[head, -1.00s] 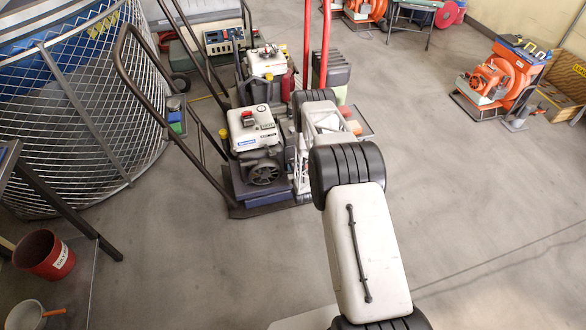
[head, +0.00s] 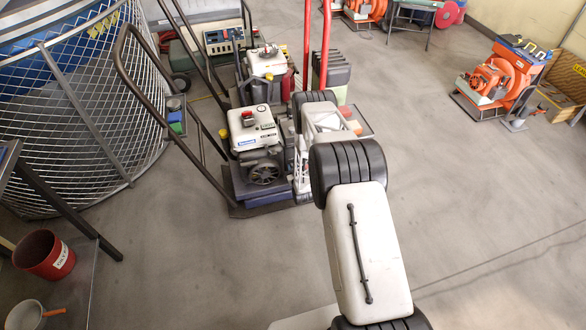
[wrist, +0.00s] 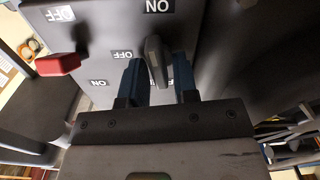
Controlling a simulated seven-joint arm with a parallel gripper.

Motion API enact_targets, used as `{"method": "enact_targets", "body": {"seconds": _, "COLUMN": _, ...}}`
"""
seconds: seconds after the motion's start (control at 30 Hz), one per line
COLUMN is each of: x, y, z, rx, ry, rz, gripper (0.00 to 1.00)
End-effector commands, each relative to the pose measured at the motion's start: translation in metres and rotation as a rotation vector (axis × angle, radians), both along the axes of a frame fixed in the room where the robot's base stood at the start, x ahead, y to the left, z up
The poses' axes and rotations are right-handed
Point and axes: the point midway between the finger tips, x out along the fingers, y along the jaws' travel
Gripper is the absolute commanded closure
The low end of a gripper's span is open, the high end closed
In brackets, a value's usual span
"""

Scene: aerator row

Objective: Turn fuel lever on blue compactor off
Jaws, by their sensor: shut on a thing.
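The blue compactor (head: 240,185) stands on the floor left of my arm in the head view, with a white-topped engine and a dark handle. In the wrist view, a grey lever (wrist: 156,58) sticks out from a dark grey panel (wrist: 100,35). My gripper (wrist: 160,75) has its two blue fingers on either side of this lever and is shut on it. Inverted ON and OFF labels surround the lever. A red lever (wrist: 58,65) is on the panel to the left, apart from the fingers. My gripper cannot be made out in the head view.
A second machine (head: 266,62) stands close behind the compactor. A wire-mesh guard (head: 75,110) rises at the left. A red bucket (head: 44,255) sits at the lower left. Orange equipment (head: 500,80) stands at the far right. Open floor lies right of my arm.

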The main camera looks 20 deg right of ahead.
Motion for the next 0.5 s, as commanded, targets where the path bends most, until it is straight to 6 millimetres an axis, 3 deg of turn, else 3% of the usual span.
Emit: {"method": "enact_targets", "body": {"seconds": 0.5, "x": -0.0004, "y": 0.0032, "z": -0.0013, "rx": -0.455, "ry": 0.0, "rz": 0.0, "gripper": 0.96}}
